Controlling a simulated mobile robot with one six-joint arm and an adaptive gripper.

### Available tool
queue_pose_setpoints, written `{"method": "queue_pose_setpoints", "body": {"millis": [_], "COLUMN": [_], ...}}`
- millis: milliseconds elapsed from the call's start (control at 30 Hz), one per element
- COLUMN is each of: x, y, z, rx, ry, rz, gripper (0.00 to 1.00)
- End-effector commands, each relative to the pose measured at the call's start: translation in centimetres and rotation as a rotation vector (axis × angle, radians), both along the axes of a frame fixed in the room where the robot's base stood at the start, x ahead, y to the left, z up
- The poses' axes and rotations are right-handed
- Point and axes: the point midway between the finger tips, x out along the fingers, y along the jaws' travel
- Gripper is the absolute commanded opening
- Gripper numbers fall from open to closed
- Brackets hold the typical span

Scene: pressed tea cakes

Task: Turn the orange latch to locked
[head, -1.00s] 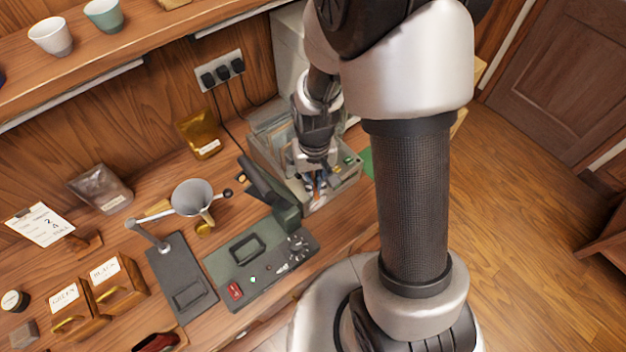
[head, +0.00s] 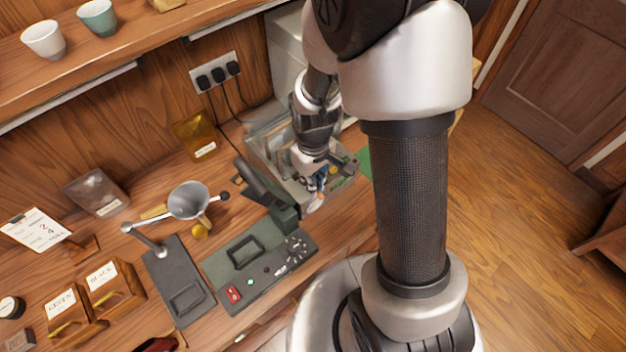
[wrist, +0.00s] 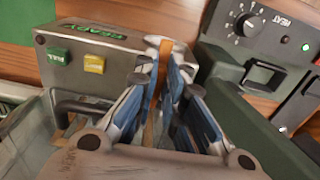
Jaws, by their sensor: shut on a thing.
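The orange latch (wrist: 162,60) shows as a narrow upright strip between my fingers in the wrist view. It is on the front of a grey machine (wrist: 105,78) with a green button, a yellow button and a green label that seems to read READY. My gripper (wrist: 167,52) is shut on the latch, its blue-sided fingers on either side of it. In the head view my gripper (head: 319,180) is low over the front of the machine (head: 344,173). Its fingers hide most of the latch there, and I cannot read any lock marking.
A green-grey heating unit (head: 222,268) with a dial, a lit green lamp and a raised dark arm stands close left of the machine in the head view. A funnel (head: 190,200) on a stand, wooden boxes and a foil pouch (head: 195,137) are farther left.

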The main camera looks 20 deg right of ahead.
Motion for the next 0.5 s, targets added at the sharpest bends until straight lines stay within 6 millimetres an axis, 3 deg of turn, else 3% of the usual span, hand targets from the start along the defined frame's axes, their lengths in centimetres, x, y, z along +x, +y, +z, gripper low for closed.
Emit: {"method": "queue_pose_setpoints", "body": {"millis": [267, 300, 500], "x": [0.09, 0.09, 0.05], "y": [-0.01, -0.01, 0.0], "z": [0.06, 0.06, 0.04], "rx": [0.0, 0.0, -0.001], "ry": [-0.002, -0.002, -0.001], "rz": [0.004, 0.004, 0.003], "gripper": [0.0, 0.12, 0.25]}}
